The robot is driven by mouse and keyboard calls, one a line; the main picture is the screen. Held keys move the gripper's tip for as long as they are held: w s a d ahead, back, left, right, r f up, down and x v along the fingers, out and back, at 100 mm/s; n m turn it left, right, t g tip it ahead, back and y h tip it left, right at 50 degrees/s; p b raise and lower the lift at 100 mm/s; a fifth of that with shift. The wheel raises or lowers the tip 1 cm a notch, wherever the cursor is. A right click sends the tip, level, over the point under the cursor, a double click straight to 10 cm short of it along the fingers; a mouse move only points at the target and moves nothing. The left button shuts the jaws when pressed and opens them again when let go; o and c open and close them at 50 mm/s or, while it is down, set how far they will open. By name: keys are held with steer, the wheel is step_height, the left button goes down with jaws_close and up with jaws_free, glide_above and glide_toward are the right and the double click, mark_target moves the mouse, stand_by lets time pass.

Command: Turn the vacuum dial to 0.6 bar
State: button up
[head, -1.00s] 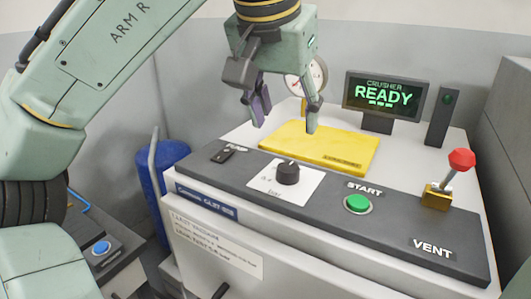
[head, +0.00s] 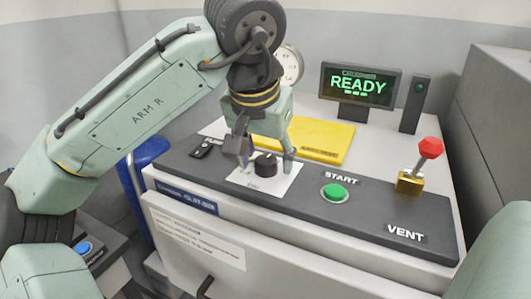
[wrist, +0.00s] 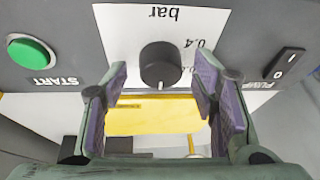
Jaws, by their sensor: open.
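The vacuum dial is a black round knob (head: 265,164) on a white scale plate (head: 284,182) on the console's dark front strip. In the wrist view the dial (wrist: 159,66) has a light pointer mark on its lower side. The scale plate there shows "bar" and "0.4" upside down; another number is partly hidden by a finger. My gripper (head: 264,160) is open, with its fingers to either side of the dial. In the wrist view the purple-padded fingers of my gripper (wrist: 160,80) stand apart, with clear gaps to the dial.
A green START button (head: 335,192) and a red-knobbed VENT lever (head: 430,148) are to the right. A PUMP switch (head: 203,148) is to the left. A yellow plate (head: 325,140), a gauge (head: 290,65) and a READY screen (head: 358,88) lie behind.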

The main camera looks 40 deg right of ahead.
steer(key=c, duration=1.1)
steer(key=shift+c, duration=0.2)
steer(key=n+y, duration=0.1)
steer(key=n, duration=0.2)
steer(key=n+t+y+p, duration=0.1)
steer(key=n, duration=0.2)
steer(key=shift+s+d+t, duration=0.1)
steer(key=shift+d+t, duration=0.05)
steer(key=shift+t, duration=0.15)
steer(key=n+y, duration=0.1)
steer(key=n, duration=0.1)
steer(key=n+y, duration=0.1)
steer(key=n, duration=0.2)
steer(key=shift+d+n, duration=0.15)
steer(key=shift+n, duration=0.15)
steer(key=o, duration=1.1)
